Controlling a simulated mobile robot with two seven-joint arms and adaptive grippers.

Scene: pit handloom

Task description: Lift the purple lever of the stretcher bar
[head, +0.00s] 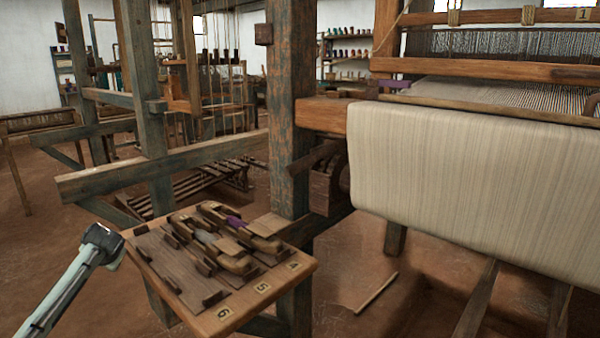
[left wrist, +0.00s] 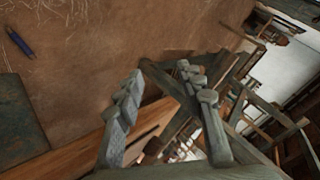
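The stretcher bar (head: 490,106) lies across the woven cloth at the front of the loom, in the head view. A small purple piece (head: 395,84), which looks like the purple lever, shows at the left edge of the cloth, above the wooden beam; its exact position is hard to tell. My left arm comes in at the lower left of the head view, well apart from the loom cloth. In the left wrist view my left gripper (left wrist: 165,80) has its fingers apart with nothing between them. My right gripper is not in view.
A numbered wooden tray (head: 215,318) with shuttles stands between my left arm and the loom. A thick upright post (head: 291,110) stands left of the cloth beam (head: 322,115). A stick (head: 376,292) and a blue pen-like object (left wrist: 20,44) lie on the floor.

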